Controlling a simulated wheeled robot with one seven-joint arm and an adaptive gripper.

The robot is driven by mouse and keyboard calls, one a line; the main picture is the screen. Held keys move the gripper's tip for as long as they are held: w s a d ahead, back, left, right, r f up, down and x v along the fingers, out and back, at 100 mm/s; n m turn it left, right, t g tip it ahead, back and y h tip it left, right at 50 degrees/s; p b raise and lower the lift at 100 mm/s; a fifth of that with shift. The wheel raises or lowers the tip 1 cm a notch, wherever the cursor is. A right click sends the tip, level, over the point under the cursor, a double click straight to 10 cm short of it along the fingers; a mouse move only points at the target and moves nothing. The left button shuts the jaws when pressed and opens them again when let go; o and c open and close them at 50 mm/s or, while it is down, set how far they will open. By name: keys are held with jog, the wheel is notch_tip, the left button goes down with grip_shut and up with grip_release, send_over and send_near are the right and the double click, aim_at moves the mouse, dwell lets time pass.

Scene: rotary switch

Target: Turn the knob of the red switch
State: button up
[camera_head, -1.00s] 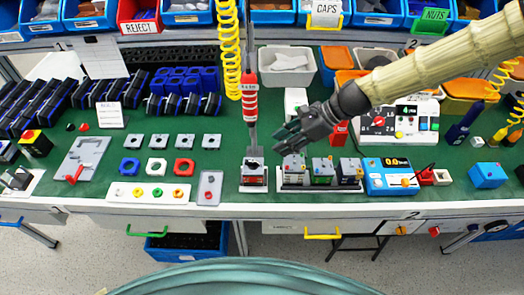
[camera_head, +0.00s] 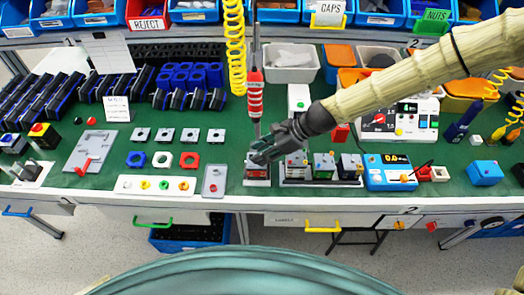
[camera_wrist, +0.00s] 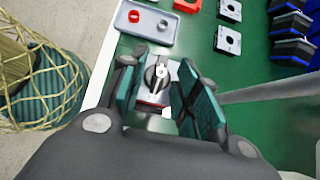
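The red switch (camera_head: 257,181) is a small box with a red front, standing near the table's front edge. In the wrist view, its dark round knob (camera_wrist: 158,74) shows on a light top plate, with a red strip (camera_wrist: 150,107) on the near side. My gripper (camera_head: 262,155) is over the switch in the head view and hides most of its top. In the wrist view, my gripper (camera_wrist: 158,90) is open, with one green-padded finger on each side of the knob. I cannot tell whether either finger touches it.
A row of other switch boxes (camera_head: 323,168) stands close on the right, then a blue meter (camera_head: 388,172). A red screwdriver (camera_head: 255,97) hangs just behind my gripper. A grey plate with a red button (camera_head: 214,182) lies to the left.

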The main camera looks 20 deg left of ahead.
jog(key=shift+c, duration=0.2)
grip_shut()
